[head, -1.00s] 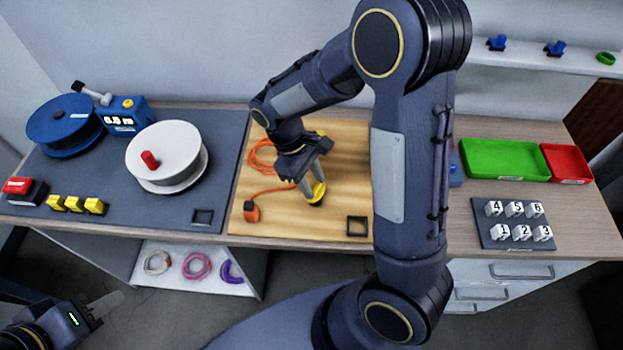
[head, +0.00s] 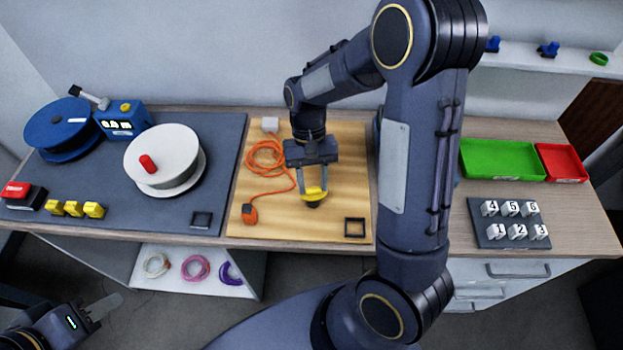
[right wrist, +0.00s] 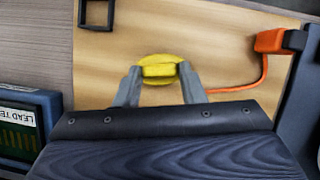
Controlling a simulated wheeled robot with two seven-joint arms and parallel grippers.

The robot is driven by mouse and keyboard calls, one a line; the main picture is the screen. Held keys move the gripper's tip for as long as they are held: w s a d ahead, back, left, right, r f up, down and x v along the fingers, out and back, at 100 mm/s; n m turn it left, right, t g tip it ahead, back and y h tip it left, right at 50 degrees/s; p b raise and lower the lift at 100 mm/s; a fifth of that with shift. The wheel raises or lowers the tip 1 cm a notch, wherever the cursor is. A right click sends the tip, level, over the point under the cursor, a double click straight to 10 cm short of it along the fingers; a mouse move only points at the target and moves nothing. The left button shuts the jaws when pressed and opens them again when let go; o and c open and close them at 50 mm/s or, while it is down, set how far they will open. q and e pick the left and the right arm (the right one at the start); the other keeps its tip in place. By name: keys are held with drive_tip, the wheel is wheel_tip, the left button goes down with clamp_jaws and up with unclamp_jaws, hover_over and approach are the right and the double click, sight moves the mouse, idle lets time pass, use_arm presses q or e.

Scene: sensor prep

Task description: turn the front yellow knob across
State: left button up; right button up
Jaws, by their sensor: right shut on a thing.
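The front yellow knob (head: 314,194) sits on the light wooden board, near the board's front right part. My right gripper (head: 314,185) comes down over it and is shut on its raised grip bar. In the right wrist view the knob (right wrist: 160,70) shows as a yellow disc with a bar, and the two fingertips (right wrist: 158,76) press on the bar's two ends. The bar runs left to right in both views. My left gripper (head: 103,304) is low at the left, away from the table, with its jaws too unclear to judge.
On the board (head: 280,228) lie an orange cable (head: 265,155) with an orange plug (head: 249,213) and a black square frame (head: 355,227). A white reel (head: 170,150) stands left. A green tray (head: 500,160) and numbered blocks (head: 512,232) are right.

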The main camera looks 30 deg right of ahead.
drive_tip(key=shift+d+m+t+y, duration=0.1)
drive_tip(key=shift+m+t+y, duration=0.2)
drive_tip(key=shift+m, duration=0.8)
drive_tip(key=o, duration=1)
drive_tip(key=v, duration=0.7)
drive_tip(key=shift+w+d+r, duration=0.1)
drive_tip(key=shift+d+r, duration=0.05)
drive_tip(key=shift+r, duration=0.2)
